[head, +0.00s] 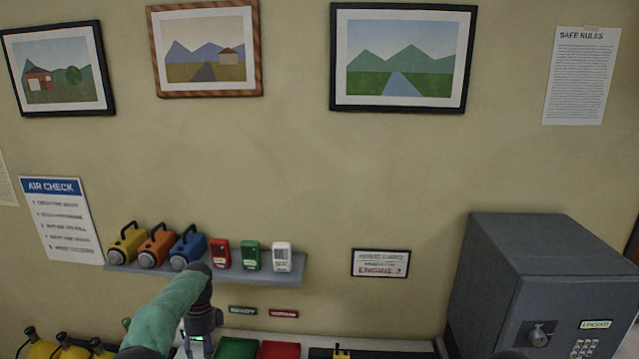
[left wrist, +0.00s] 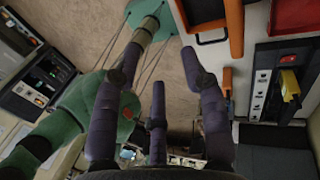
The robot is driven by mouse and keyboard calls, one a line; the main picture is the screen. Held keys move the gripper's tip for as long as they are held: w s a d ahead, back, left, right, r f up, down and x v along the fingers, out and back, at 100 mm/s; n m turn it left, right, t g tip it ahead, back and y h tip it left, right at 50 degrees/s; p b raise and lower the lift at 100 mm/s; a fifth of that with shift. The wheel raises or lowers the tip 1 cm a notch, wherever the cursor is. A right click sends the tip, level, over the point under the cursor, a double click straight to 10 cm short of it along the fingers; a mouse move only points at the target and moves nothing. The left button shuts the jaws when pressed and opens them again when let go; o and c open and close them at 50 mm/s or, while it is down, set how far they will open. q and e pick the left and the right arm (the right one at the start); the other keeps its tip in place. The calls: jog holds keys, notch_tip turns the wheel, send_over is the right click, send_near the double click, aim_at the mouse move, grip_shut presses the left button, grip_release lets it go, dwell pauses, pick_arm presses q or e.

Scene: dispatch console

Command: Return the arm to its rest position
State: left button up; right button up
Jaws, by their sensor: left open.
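My left arm (head: 175,308), green with dark joints, comes up from the bottom of the head view in front of the shelf. The fingers hang over open floor and touch nothing that I can see. My right gripper is in neither view.
A grey safe (head: 490,290) stands at right. Green (head: 237,347) and red (head: 279,349) trays lie below. A panel with a yellow lever (left wrist: 290,84) is right of the gripper.

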pick_arm(q)
jog(key=s+d+f+n+t+h, duration=0.1)
jog(key=s+d+f+n, duration=0.25)
jog(key=f, duration=0.45)
jog(key=s+d+f+n+h, duration=0.1)
jog(key=s+d+f+n, duration=0.1)
jog(key=s+d+f, duration=0.4)
jog(key=s+d+f+n+t+h, duration=0.1)
jog(key=s+d+f+n, duration=0.15)
jog(key=f, duration=0.65)
jog(key=s+d+f+n+t, duration=0.1)
jog(key=s+d+n, duration=0.2)
jog(key=s+n, duration=0.35)
jog(key=s+d+f+n+h, duration=0.1)
jog(key=s+d+n, duration=0.2)
jog(key=s, duration=0.7)
jog(key=s+d+f+n+t, duration=0.1)
jog(key=s+d+f+n, duration=0.2)
jog(key=s, duration=0.5)
notch_tip(320, 180, down, 27)
jog(key=w+d+b, duration=0.1)
jog(key=w+b, duration=0.1)
jog(key=b, duration=2.8)
jog(key=shift+d, duration=0.2)
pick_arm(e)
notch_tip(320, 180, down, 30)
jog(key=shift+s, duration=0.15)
pick_arm(q)
jog(key=shift+w+f, duration=0.1)
